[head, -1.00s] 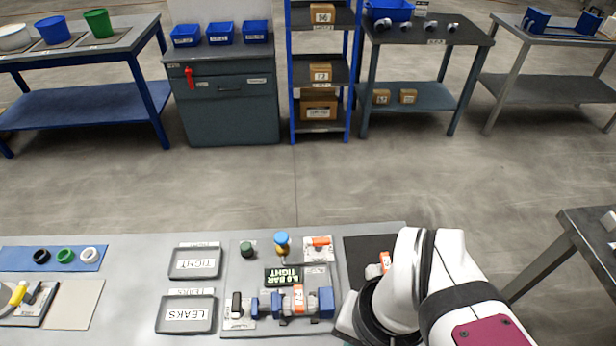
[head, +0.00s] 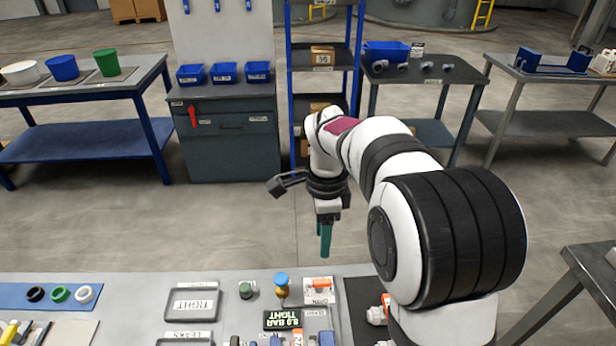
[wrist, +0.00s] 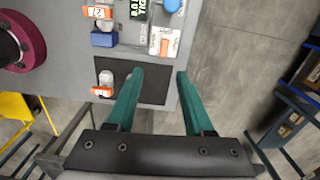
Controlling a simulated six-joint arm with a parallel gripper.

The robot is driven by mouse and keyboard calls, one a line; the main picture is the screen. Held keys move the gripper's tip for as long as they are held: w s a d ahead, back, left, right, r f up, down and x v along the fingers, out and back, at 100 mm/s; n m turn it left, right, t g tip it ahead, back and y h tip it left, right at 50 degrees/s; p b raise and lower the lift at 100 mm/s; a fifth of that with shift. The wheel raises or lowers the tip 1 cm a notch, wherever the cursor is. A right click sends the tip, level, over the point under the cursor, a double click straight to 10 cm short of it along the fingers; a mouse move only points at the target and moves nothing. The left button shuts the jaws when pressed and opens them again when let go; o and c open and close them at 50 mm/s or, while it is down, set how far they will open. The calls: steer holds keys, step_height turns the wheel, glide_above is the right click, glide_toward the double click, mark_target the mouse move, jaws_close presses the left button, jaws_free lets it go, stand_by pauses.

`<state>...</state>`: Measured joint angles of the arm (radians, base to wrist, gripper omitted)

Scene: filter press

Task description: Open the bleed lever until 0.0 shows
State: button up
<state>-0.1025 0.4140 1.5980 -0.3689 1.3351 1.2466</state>
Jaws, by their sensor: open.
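A small orange lever (head: 321,283) lies on a white plate at the rear right of the press fixture. It also shows in the wrist view (wrist: 164,46), above the gap between my fingers; I take it for the bleed lever. The display (head: 282,319) reads TIGHT, with a pressure that looks like 8.0 BAR; its first digit is blurred. My gripper (head: 325,246) hangs beyond the bench's far edge, behind the lever and apart from it. Its two teal fingers (wrist: 161,76) are open and empty.
A blue-topped brass knob (head: 282,284) stands left of the lever, with a green knob (head: 246,290) further left. A dark mat (head: 360,296) with an orange-tagged fitting lies to the right. Trays (head: 168,303) sit left.

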mark_target(319, 281)
steer(key=shift+m, duration=0.3)
steer(key=f, duration=1.1)
steer(key=w+f, duration=0.1)
steer(key=f, duration=0.4)
steer(key=shift+f, duration=0.2)
jaws_close()
